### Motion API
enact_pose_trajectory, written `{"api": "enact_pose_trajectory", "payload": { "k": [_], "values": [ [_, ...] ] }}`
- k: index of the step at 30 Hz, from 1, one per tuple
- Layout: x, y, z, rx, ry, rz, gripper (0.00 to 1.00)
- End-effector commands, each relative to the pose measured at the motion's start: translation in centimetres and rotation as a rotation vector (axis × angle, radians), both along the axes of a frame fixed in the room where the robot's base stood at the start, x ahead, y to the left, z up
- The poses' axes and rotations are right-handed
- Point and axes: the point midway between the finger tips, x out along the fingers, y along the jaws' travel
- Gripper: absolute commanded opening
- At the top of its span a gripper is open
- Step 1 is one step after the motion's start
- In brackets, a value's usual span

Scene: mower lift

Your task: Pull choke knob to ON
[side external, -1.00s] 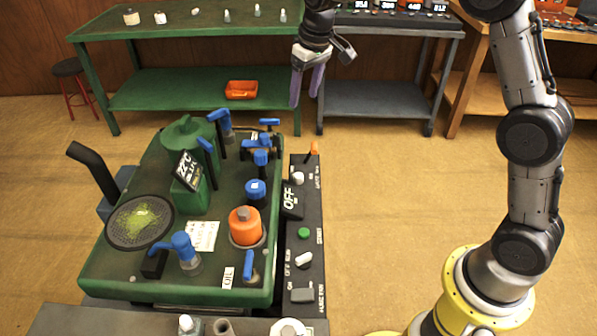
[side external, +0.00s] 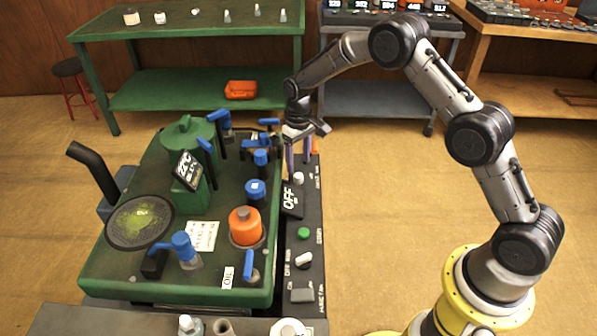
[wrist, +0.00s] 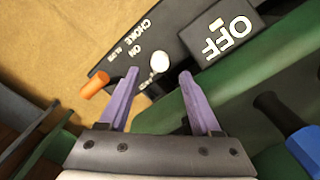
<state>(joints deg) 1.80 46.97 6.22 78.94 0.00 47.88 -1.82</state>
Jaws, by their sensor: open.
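The choke knob is a small white round knob (side external: 298,178) on the dark control strip at the right of the green machine. In the wrist view the knob (wrist: 159,63) shows between and just beyond my fingertips, beside printed "CHOKE" and "ON" lettering. My gripper (side external: 298,166) is open and points down over the far end of the strip. Its two purple fingers (wrist: 159,76) are apart with nothing held. I cannot tell how far above the knob the tips are. A black display (side external: 291,200) reads OFF, as it also does in the wrist view (wrist: 228,38).
An orange lever (wrist: 95,83) stands close to the left finger in the wrist view. Blue-handled valves (side external: 261,157) and an orange cap (side external: 245,226) stand on the green machine (side external: 120,279). A green button (side external: 304,233) sits nearer on the strip. Floor to the right is open.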

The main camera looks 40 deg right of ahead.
Motion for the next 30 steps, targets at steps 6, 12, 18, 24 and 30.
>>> {"api": "enact_pose_trajectory", "payload": {
  "k": [6, 12, 18, 24, 30],
  "values": [
    [0.0, 0.0, -3.4, 0.0, 0.002, 0.0, 0.65],
    [0.0, 0.0, -4.7, 0.0, 0.0, 0.0, 0.65],
    [0.0, 0.0, -4.9, 0.0, 0.0, 0.0, 0.65],
    [0.0, 0.0, -4.9, 0.0, 0.0, 0.0, 0.47],
    [0.0, 0.0, -4.9, 0.0, -0.001, 0.0, 0.11]
  ]
}}
